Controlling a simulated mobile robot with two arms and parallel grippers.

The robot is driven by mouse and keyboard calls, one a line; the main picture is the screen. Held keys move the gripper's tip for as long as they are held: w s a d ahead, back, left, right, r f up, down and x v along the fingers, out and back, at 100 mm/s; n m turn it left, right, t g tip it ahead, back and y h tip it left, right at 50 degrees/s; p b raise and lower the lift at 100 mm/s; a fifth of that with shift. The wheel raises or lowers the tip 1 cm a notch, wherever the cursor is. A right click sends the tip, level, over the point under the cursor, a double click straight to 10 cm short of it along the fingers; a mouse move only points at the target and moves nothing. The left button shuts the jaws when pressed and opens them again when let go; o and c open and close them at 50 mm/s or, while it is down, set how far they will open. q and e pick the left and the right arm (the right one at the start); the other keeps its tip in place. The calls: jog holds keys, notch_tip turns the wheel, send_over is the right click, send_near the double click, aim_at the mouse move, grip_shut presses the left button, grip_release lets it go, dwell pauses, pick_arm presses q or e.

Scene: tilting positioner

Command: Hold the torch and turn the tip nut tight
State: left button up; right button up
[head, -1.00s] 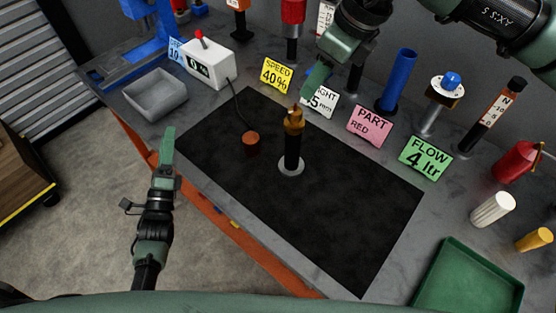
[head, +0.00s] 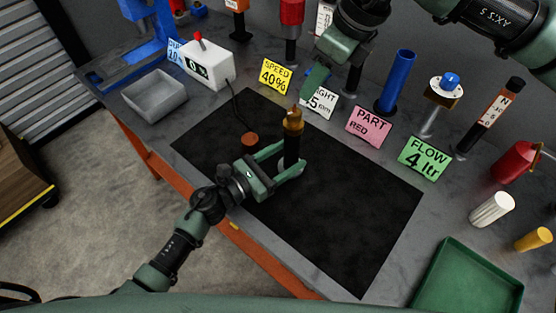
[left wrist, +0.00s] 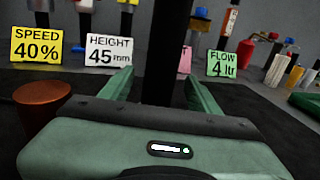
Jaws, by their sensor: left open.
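The torch (head: 292,145) stands upright on the black mat (head: 345,230), with a dark body and a brass tip nut (head: 293,118) on top. My left gripper (head: 294,157) is open, its two green fingers on either side of the torch's lower body. In the left wrist view the dark torch body (left wrist: 162,50) rises between the fingers (left wrist: 160,85), with gaps visible on both sides; its top is out of frame. My right gripper (head: 314,82) hangs beyond and above the torch, apart from the nut. Its finger gap is not clear.
A copper-brown cylinder (head: 250,140) stands left of the torch, near a cord from the white box (head: 208,65). Sign cards, including the yellow speed card (head: 275,77), line the mat's back edge. A green tray (head: 468,283) lies at right. The mat's front right is clear.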

aim_at(300, 159)
pick_arm(q)
jog(key=x, duration=0.5)
grip_shut()
dwell(1.4)
